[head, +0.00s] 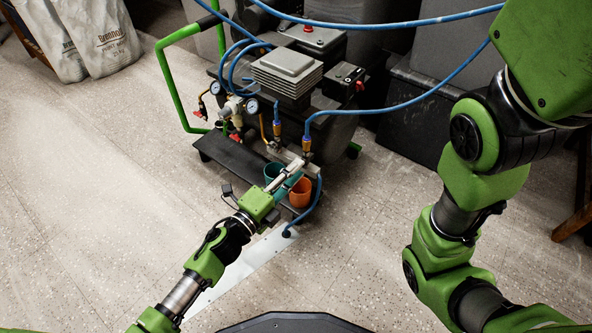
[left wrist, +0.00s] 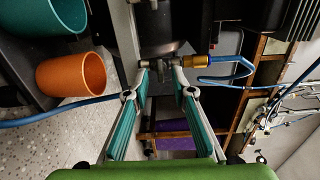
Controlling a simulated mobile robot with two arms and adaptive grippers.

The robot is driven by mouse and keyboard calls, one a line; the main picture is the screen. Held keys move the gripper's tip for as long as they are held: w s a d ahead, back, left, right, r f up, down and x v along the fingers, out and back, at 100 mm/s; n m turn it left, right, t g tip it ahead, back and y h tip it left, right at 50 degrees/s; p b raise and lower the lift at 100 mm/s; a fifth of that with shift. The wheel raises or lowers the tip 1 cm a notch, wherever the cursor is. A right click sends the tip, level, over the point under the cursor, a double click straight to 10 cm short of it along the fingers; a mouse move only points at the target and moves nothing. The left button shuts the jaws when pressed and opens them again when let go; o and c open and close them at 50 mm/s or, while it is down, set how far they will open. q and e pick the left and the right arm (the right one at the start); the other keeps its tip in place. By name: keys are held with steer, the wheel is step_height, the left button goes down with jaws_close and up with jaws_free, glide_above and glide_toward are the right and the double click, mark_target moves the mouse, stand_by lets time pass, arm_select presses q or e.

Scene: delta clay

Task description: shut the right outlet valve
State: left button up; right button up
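The right outlet valve (left wrist: 160,50) is a small dark metal piece beside a brass fitting (left wrist: 197,62) with a blue hose; the same fitting shows in the head view (head: 306,144) on the compressor's front right. My left gripper (head: 297,166) reaches up to this outlet from the front. In the left wrist view, its two teal-padded fingers (left wrist: 160,66) are spread, with the tips on either side of the valve piece. I cannot tell whether they touch it. The lever's exact position is hard to make out. My right arm shows at the right, but its gripper is out of view.
The compressor (head: 287,75) has gauges and red-handled valves (head: 236,137) further left. An orange cup (head: 301,192) and a teal cup (head: 275,172) stand just under my left gripper. Blue hoses (head: 400,104) loop around the outlet. Floor is clear at the left.

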arm_select(q)
steer(key=v, duration=1.1)
steer(key=shift+r, duration=0.1)
